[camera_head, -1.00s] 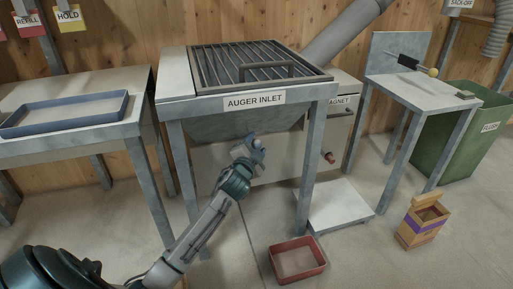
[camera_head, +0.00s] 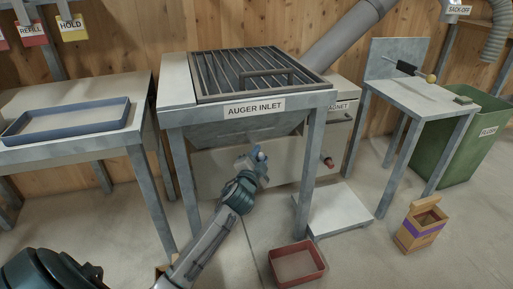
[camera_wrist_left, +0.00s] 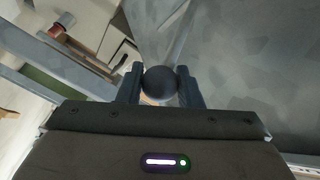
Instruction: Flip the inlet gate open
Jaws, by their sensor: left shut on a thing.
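The auger inlet (camera_head: 180,80) is a grey metal stand with a barred grate (camera_head: 255,72) on top and a hopper (camera_head: 240,133) below. My left gripper (camera_head: 259,158) is under the front of the stand, in front of the hopper. In the left wrist view it is shut on a dark round knob (camera_wrist_left: 160,82), held between the two fingers. The knob probably belongs to the inlet gate. The gate plate itself cannot be told apart from the hopper. My right gripper is not in view.
A table with a blue tray (camera_head: 68,121) stands at the left. A red bin (camera_head: 297,264) and a low white platform (camera_head: 340,210) are on the floor. A side table (camera_head: 425,92), a green bin (camera_head: 465,140) and a cardboard box (camera_head: 421,228) are at the right.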

